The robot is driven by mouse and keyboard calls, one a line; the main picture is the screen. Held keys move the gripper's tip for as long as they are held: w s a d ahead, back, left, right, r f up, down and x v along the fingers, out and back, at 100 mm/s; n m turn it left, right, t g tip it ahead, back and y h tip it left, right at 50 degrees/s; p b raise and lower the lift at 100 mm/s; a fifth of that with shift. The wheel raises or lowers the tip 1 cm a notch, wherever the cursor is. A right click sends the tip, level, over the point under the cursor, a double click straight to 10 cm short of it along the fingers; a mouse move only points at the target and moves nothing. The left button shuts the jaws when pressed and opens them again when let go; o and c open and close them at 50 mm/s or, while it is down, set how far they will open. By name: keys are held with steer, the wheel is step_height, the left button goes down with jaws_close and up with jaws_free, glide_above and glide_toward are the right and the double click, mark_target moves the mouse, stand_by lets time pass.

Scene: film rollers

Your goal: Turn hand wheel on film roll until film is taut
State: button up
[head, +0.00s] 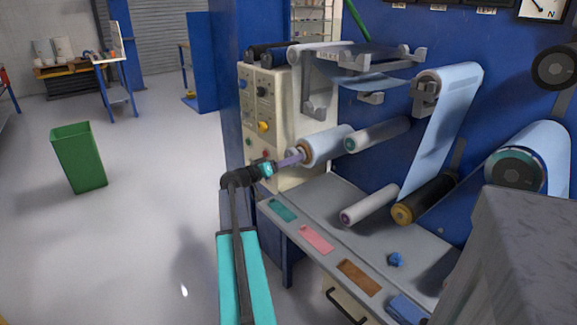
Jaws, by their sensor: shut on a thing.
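My gripper (273,168) is at the front end of a light-blue film roll (327,145) beside the beige control cabinet. It is shut on the purple shaft end (292,160) that sticks out of this roll's brass-coloured collar. The jaws are small here, and I cannot tell a separate hand wheel at their tips. A wide light-blue film strip (442,125) slants down from an upper roller toward a dark roller with a brass-coloured end (404,212). A larger film roll (515,166) with a teal and dark hub is at the right. Parts of the film path are hidden.
The beige control cabinet (285,120) with knobs stands close behind my gripper. A grey block (525,240) fills the lower right. A green bin (80,157) stands on open floor at left.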

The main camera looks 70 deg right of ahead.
steer(key=n, duration=0.5)
steer(key=shift+r+n, duration=0.25)
steer(key=shift+n, duration=0.15)
steer(key=o, duration=1)
steer(key=shift+d, duration=0.1)
steer(key=shift+o, duration=0.3)
steer(key=shift+f, duration=0.1)
